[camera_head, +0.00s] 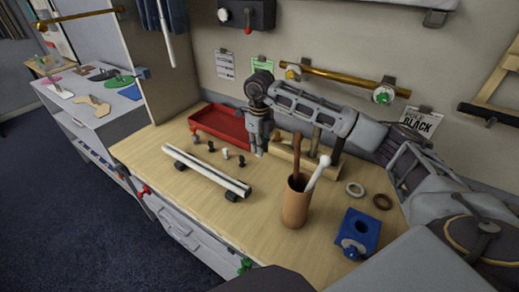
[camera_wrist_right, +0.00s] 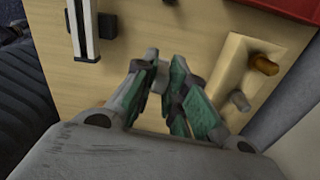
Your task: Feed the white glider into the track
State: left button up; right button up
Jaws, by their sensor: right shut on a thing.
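The track (camera_head: 205,170), a long white rail with a dark groove, lies on two dark supports on the wooden table. Its end also shows at the upper left of the right wrist view (camera_wrist_right: 84,30). My right gripper (camera_head: 259,152) points down, to the right of the track and apart from it. In the right wrist view its fingers (camera_wrist_right: 163,85) are shut on a small pale thing (camera_wrist_right: 152,57), probably the white glider; the fingers hide most of it. Several small dark and pale pieces (camera_head: 225,154) stand behind the track. My left gripper is not in view.
A red tray (camera_head: 218,125) is behind the small pieces. A wooden block with pegs (camera_wrist_right: 235,75) is close to the right gripper. A brown cup with sticks (camera_head: 296,205), two rings (camera_head: 355,188) and a blue block (camera_head: 358,230) stand at the right. The front of the table is clear.

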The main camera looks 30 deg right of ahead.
aim_at(260, 157)
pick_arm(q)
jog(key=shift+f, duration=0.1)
pick_arm(e)
jog(key=shift+f, duration=0.2)
pick_arm(q)
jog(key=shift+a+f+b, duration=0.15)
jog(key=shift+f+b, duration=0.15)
jog(key=shift+b, duration=0.15)
pick_arm(e)
jog(key=shift+f, duration=0.55)
jog(key=shift+f+b, duration=0.4)
jog(key=shift+f, duration=0.2)
jog(key=shift+f+b, duration=0.45)
jog(key=shift+f, duration=0.3)
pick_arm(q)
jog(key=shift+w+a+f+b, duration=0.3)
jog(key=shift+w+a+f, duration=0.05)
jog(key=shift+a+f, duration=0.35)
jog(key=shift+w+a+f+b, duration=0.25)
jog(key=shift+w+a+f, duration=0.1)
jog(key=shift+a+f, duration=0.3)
pick_arm(e)
jog(key=shift+f, duration=0.85)
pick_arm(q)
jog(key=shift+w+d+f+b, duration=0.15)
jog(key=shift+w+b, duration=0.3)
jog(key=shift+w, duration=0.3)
pick_arm(e)
jog(key=shift+f, duration=0.75)
